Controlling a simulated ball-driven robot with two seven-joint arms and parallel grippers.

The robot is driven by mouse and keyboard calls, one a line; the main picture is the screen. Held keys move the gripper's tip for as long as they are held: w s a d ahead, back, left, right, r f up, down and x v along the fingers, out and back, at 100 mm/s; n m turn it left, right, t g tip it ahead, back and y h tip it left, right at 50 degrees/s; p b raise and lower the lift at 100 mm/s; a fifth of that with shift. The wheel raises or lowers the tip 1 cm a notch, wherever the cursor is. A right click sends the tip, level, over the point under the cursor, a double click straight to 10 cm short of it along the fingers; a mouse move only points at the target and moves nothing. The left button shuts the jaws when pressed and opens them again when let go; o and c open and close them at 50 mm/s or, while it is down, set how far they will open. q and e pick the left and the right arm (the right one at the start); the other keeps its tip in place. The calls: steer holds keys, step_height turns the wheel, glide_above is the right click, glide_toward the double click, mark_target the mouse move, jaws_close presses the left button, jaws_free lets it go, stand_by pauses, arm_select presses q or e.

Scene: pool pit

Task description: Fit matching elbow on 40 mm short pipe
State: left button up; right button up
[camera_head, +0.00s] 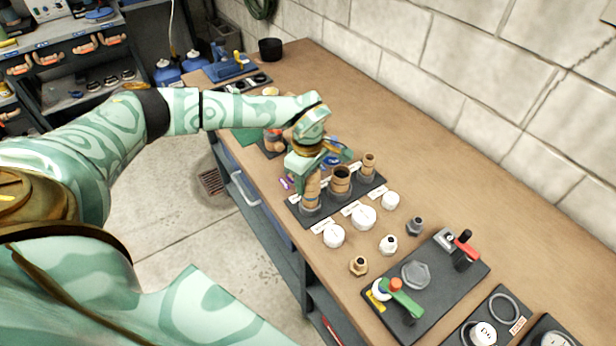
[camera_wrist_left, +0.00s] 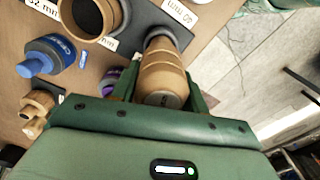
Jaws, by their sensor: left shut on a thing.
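A black pipe stand (camera_head: 294,208) on the bench carries three tan upright pipes: the middle pipe (camera_head: 340,183), the right pipe (camera_head: 368,164) and the front-left pipe (camera_head: 312,190). My left gripper (camera_head: 309,172) is at the top of the front-left one. In the left wrist view my left gripper (camera_wrist_left: 162,98) is shut on a tan fitting (camera_wrist_left: 161,73), in line with the pipe and its dark socket (camera_wrist_left: 166,38). A label beside that socket seems to read 40 mm. The fingers hide part of the joint; I cannot tell how far it is seated. My right gripper is not in view.
White caps (camera_head: 363,217), a brass fitting (camera_head: 358,265) and a grey fitting (camera_head: 415,226) lie right of the stand. A black valve board (camera_head: 440,268) lies farther right. The bench toward the wall is clear.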

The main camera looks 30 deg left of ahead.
arm_select(q)
steer(key=shift+f, duration=0.15)
steer(key=shift+f+b, duration=0.3)
steer(key=shift+f, duration=0.25)
steer(key=shift+f, duration=0.15)
steer(key=o, duration=1.5)
step_height(320, 180, up, 8)
steer(key=p, duration=0.7)
